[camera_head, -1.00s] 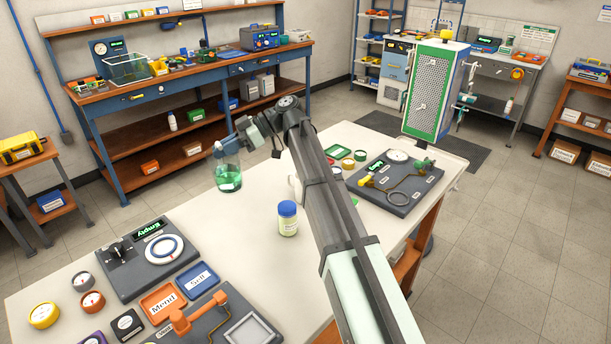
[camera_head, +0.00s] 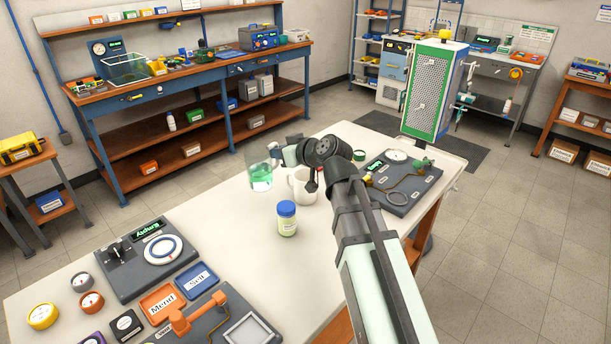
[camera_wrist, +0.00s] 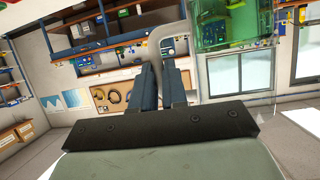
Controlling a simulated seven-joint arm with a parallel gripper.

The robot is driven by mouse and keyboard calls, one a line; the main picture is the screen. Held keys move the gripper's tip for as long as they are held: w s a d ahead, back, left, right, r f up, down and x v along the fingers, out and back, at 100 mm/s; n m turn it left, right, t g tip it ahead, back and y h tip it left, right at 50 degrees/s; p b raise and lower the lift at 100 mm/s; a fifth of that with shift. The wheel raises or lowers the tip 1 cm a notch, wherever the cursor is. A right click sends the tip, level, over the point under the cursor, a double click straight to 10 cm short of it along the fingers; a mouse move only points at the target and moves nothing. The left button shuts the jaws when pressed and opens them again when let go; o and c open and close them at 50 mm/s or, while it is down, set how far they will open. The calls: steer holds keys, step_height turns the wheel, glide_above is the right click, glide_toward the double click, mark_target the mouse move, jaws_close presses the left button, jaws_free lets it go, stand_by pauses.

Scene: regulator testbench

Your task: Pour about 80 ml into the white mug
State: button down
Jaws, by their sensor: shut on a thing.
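The white mug (camera_head: 303,187) stands upright on the pale table, partly hidden behind my arm. A clear glass jug (camera_head: 260,176) with green liquid in its lower part is just left of the mug, upright or nearly so. My gripper (camera_head: 279,155) is shut on the jug's handle side, mostly hidden by my wrist. In the wrist view, my two fingers (camera_wrist: 161,68) close on the jug's grey handle (camera_wrist: 168,36), and the green-tinted jug (camera_wrist: 222,25) shows at upper right. The jug and mug look apart. I cannot tell the jug's height above the table.
A blue-capped bottle (camera_head: 287,218) stands in front of the mug. A dark panel with a gauge (camera_head: 398,156) lies to the right. Another panel with a white dial (camera_head: 163,249) and Mend and Sell trays (camera_head: 163,303) are at front left.

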steer(key=s+d+r+m+t+h, duration=0.2)
steer(key=d+r+m+h, duration=0.15)
steer(key=d, duration=0.45)
steer(key=shift+m+h, duration=0.35)
steer(key=shift+h, duration=0.1)
steer(key=shift+w+a+f, duration=0.1)
steer(key=shift+a+f, duration=0.05)
steer(key=shift+f, duration=2.8)
steer(key=m+g+y, duration=0.3)
steer(key=m+g, duration=0.2)
steer(key=g, duration=0.3)
glide_toward(301, 185)
steer(key=shift+w+a+f, duration=0.3)
steer(key=shift+a, duration=0.35)
steer(key=shift+w+a+f, duration=0.25)
steer(key=shift+a+f, duration=0.05)
steer(key=shift+a, duration=0.3)
steer(key=shift+s+r+m+g, duration=0.1)
steer(key=shift+s+m+g, duration=0.05)
steer(key=shift+m+g, duration=0.15)
steer(key=shift+s+a+g+y, duration=0.1)
steer(key=shift+g+y, duration=0.2)
